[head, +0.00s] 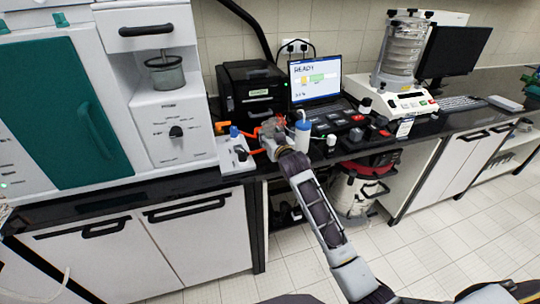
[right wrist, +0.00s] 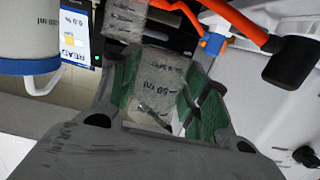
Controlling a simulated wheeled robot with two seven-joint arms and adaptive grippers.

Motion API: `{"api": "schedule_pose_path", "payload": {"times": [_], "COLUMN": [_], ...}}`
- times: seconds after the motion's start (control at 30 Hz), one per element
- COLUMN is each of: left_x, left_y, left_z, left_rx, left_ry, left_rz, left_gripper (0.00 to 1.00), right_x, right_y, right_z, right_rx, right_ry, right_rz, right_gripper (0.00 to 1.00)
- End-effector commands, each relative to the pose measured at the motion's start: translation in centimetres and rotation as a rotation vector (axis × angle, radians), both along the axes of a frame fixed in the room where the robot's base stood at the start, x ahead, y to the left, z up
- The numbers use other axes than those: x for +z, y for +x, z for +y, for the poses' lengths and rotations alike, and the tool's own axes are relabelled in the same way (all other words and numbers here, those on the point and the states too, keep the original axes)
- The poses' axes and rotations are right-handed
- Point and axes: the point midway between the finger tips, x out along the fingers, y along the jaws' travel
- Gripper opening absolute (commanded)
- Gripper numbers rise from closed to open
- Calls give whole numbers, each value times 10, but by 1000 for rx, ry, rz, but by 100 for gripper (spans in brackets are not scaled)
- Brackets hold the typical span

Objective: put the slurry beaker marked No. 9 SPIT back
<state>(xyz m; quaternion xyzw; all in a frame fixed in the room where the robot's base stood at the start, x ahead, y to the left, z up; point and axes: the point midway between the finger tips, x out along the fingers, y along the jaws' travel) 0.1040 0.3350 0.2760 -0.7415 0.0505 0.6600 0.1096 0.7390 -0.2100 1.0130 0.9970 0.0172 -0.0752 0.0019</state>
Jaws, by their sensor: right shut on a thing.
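My right gripper (head: 270,133) is over the counter's front edge, between a small white control box and a blue-and-white bottle. In the right wrist view its green-padded fingers (right wrist: 155,100) are shut on a clear, greyish beaker (right wrist: 157,77) with a "50 ml" mark. No "No. 9 SPIT" marking can be read on it. In the head view the gripper mostly hides the beaker. My left gripper is not in view.
The white control box (head: 236,155) and orange-red bar (head: 249,131) are left of the gripper; the bottle (head: 302,133) is close on its right. A laptop (head: 316,78) and black printer (head: 252,92) stand behind. A sieve shaker (head: 403,98) stands further right. A white machine (head: 172,130) holds a grey cup (head: 166,76).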

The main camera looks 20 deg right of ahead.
Motion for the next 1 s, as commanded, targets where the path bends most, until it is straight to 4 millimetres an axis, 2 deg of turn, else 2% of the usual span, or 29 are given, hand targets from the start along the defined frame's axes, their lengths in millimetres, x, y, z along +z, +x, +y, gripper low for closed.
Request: {"api": "schedule_pose_path", "payload": {"times": [0.1,0.3,0.73,1.0], "left_x": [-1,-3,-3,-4], "left_y": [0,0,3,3], "left_z": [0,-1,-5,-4], "left_rx": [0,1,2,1], "left_ry": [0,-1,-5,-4], "left_rz": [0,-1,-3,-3], "left_gripper": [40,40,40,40], "right_x": [-19,-40,-44,-68], "right_y": [0,0,0,0], "right_z": [0,0,0,0], "right_rx": [0,0,0,1], "right_ry": [1,-1,0,2], "right_rz": [4,2,1,2], "right_gripper": [22,22,22,22]}}
